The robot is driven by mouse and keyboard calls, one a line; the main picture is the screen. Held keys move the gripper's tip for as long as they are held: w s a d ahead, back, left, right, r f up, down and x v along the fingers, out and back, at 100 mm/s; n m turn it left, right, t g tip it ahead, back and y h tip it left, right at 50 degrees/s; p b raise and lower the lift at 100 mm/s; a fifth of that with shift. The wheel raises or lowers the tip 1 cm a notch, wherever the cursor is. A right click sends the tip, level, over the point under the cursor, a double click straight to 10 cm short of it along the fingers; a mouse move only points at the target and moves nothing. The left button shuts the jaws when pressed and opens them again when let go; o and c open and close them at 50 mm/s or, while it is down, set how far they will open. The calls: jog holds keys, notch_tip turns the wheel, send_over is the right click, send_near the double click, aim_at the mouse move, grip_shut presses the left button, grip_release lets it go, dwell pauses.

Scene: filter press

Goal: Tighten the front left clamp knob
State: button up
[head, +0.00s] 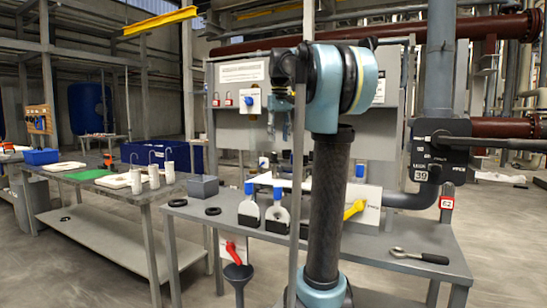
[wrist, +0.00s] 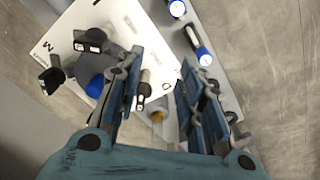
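In the wrist view, a white plate (wrist: 125,27) carries dark clamp parts and a blue knob (wrist: 97,86). This knob is just left of my left finger, apart from the jaws or partly behind them. I cannot tell which knob is the front left one. My gripper (wrist: 157,100) is open, with nothing between its fingers but the view of the plate below. In the head view my gripper (head: 279,128) points down above the bench, well over the blue-topped pieces.
A yellow handle (head: 354,209) is at right, a red one (head: 233,252) below. A thin upright post (head: 297,170) stands near my gripper.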

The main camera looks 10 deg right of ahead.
notch_tip(320, 180, up, 8)
send_over(274, 153)
jog(key=w, duration=0.1)
jog(key=shift+g, duration=0.3)
notch_tip(274, 153, down, 18)
jog(key=shift+d+r, duration=0.15)
jog(key=shift+r, duration=0.1)
jog(key=shift+c, duration=0.2)
grip_shut()
